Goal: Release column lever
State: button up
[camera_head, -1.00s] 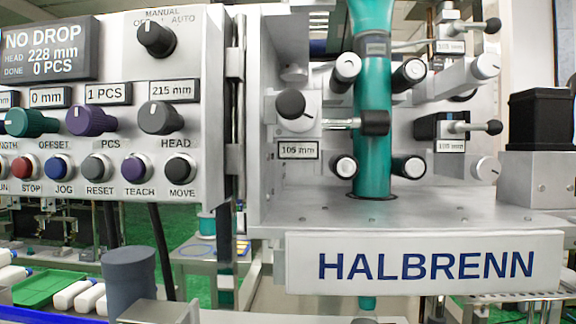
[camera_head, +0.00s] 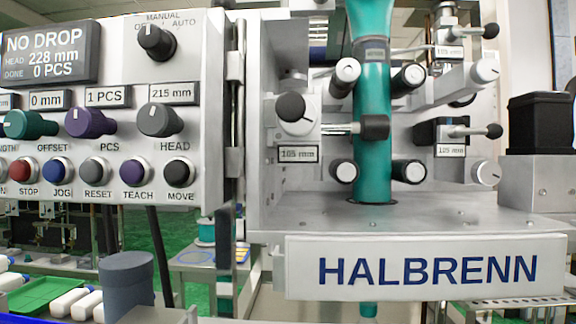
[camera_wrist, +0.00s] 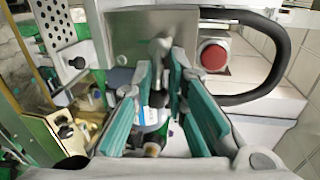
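My gripper (camera_wrist: 165,115) shows in the wrist view with its teal-padded fingers apart. A grey rounded part (camera_wrist: 160,48) shows beyond the fingertips, in line with the gap; I cannot tell whether it is the column lever or whether a finger touches it. In the head view, the sleeve applicator has an upper lever (camera_head: 474,30) and a lower lever (camera_head: 476,131), both with black ball knobs, at the right of the teal tube (camera_head: 373,110). I cannot tell whether either is the column lever. My gripper is outside the head view.
The control panel (camera_head: 100,110) reads "NO DROP" and "HEAD 228 mm". The HALBRENN plate (camera_head: 425,266) fronts the machine's ledge. A green tray (camera_head: 47,294) holds white bottles.

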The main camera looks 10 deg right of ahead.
jog(key=o, duration=0.4)
jog(key=shift+d+r, duration=0.15)
jog(key=shift+r, duration=0.05)
jog(key=shift+o, duration=0.5)
jog(key=shift+f, duration=0.1)
jog(key=v, duration=1.2)
jog(key=shift+s, duration=0.1)
